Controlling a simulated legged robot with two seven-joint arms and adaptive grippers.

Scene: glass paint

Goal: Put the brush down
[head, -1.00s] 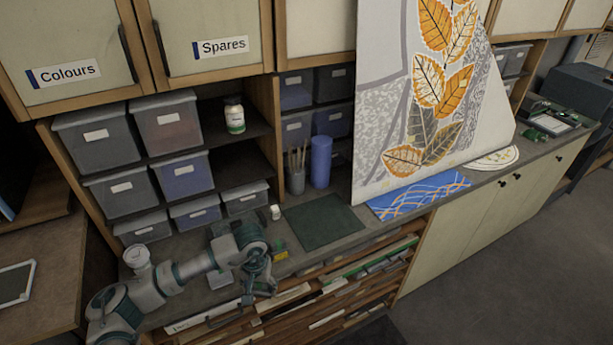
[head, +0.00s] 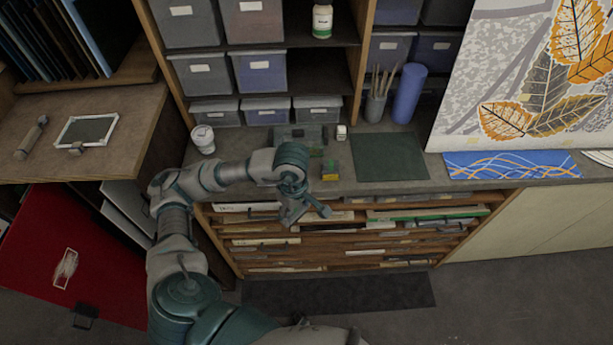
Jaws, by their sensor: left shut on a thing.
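My left gripper (head: 307,211) is at the front edge of the counter (head: 240,172), over the open drawers and shelves below. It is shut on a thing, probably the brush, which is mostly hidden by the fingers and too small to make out. A grey pot (head: 375,107) with several upright brushes stands at the back of the counter, to the right of the gripper. A flat dark green mat (head: 390,157) lies bare on the counter to the gripper's right. My right gripper is out of view.
A white cup (head: 203,139) stands behind my left forearm. A small yellow and green item (head: 331,170) and a small white jar (head: 341,132) are close behind the gripper. A blue cylinder (head: 408,93) stands beside the pot. A blue patterned sheet (head: 510,165) lies further right.

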